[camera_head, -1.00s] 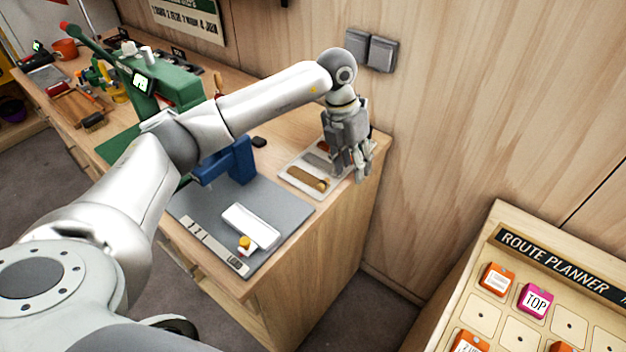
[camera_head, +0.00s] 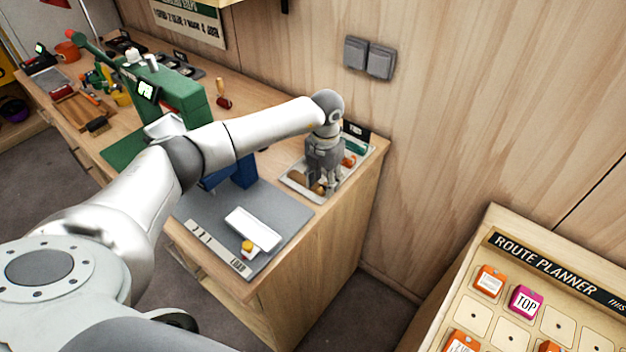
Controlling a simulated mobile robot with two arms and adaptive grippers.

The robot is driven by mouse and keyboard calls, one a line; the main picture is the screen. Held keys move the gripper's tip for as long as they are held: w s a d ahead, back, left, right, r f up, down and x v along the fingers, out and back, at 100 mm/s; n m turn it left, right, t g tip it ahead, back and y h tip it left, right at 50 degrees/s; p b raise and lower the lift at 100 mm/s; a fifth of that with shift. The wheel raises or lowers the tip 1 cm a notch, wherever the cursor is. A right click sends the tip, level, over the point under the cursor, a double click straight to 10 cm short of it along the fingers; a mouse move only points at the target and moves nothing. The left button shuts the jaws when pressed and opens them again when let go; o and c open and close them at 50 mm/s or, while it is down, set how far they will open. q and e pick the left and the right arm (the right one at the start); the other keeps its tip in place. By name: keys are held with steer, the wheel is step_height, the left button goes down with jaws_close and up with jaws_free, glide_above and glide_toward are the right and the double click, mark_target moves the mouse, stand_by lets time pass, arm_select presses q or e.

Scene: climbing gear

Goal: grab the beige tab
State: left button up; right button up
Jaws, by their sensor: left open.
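A light tray (camera_head: 329,196) sits at the right end of the wooden workbench. A tan-brown tab (camera_head: 297,176) lies in its front-left part and looks like the beige tab. My left gripper (camera_head: 320,187) points down right over the tray, its fingers open, at the tab's right end. The gripper hides part of the tab, and I cannot tell whether the fingers touch it. My right gripper is not in view.
An orange piece (camera_head: 349,160) and a green piece (camera_head: 357,146) lie farther back in the tray. A grey mat (camera_head: 205,222) holds a white block (camera_head: 252,229). The green machine (camera_head: 178,95) stands behind my left arm. A route planner board (camera_head: 505,218) is at the lower right.

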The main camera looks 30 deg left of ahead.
arm_select(q)
steer(key=shift+f, duration=0.55)
steer(key=c, duration=0.9)
steer(key=shift+r, duration=0.1)
